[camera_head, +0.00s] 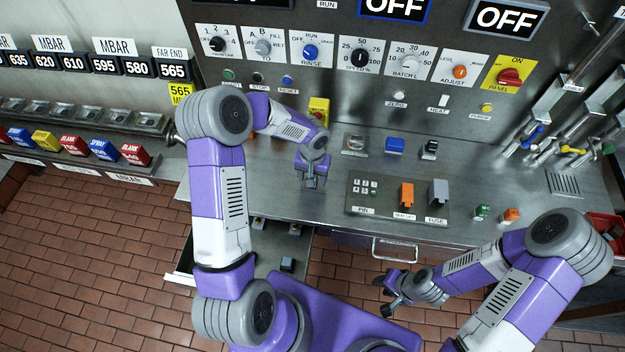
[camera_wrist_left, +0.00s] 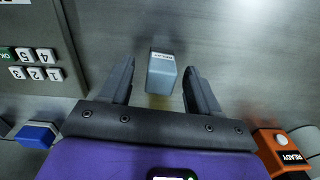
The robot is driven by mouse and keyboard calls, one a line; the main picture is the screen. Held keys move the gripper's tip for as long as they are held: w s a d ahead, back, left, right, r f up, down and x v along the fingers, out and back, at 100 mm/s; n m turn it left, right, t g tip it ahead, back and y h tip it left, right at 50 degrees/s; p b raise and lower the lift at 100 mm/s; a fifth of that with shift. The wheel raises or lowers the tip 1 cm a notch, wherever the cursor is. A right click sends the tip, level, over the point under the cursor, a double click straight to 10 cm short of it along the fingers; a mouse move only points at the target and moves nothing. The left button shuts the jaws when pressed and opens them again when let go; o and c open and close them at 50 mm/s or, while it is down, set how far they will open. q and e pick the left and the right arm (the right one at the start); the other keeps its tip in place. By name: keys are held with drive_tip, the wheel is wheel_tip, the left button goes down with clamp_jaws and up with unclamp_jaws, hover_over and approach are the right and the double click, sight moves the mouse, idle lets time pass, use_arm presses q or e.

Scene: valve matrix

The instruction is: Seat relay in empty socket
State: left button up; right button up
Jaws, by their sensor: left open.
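A grey relay block (camera_wrist_left: 162,72) with a white label reading RELAY sits between the two fingers of my left gripper (camera_wrist_left: 160,82) in the left wrist view. The fingers are open, with gaps on both sides of the block. In the head view my left gripper (camera_head: 310,180) points down at the steel counter, left of the PIN panel, and largely hides the relay. My right gripper (camera_head: 384,296) is in front of the counter with its fingers apart and empty. I cannot tell which fitting is the empty socket.
The PIN panel (camera_head: 362,187) has an orange cover (camera_head: 407,195) and a grey cover (camera_head: 438,192). A blue block (camera_head: 395,145) stands behind it. A yellow block (camera_head: 318,110) stands behind my left gripper. An open drawer (camera_head: 265,262) juts out below. Bare counter lies between them.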

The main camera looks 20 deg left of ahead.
use_arm(q)
drive_tip(key=c, duration=1)
drive_tip(key=shift+c, duration=0.2)
drive_tip(key=shift+r, duration=0.15)
